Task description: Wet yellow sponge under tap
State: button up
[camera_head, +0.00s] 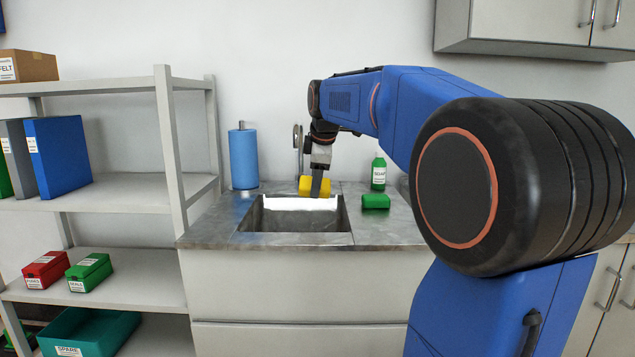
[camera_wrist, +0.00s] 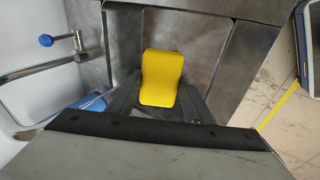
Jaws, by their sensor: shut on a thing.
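The yellow sponge (camera_head: 304,184) is held in my gripper (camera_head: 318,187), above the back part of the sink (camera_head: 348,222) in the head view. In the wrist view the sponge (camera_wrist: 162,72) sits between the two fingers, with the metal basin (camera_wrist: 205,35) behind it. The tap (camera_head: 297,137) stands at the back of the sink and is partly hidden by my gripper in the head view. In the wrist view the tap (camera_wrist: 82,52), with a blue knob, is left of the sponge and apart from it. I cannot make out any running water.
A green sponge (camera_head: 376,202) lies right of the sink, in front of a green soap bottle (camera_head: 378,174). A blue roll (camera_head: 243,158) stands at the counter's back left. A shelf unit (camera_head: 165,130) is on the left. The counter's front left is clear.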

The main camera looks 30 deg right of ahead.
jog(key=w+d+f, duration=0.2)
jog(key=w+d, duration=0.1)
jog(key=w, duration=0.7)
jog(key=shift+d, duration=0.3)
jog(key=shift+f, duration=0.1)
dwell(0.7)
jog(key=shift+s+a, duration=0.45)
jog(key=shift+s, duration=0.8)
jog(key=shift+s+a, duration=0.4)
jog(key=shift+s, duration=0.85)
jog(key=shift+s+a, duration=0.45)
jog(key=shift+s, duration=0.8)
jog(key=s+a+r, duration=0.1)
jog(key=s+r, duration=0.3)
jog(key=shift+s+a, duration=0.3)
jog(key=shift+s, duration=0.05)
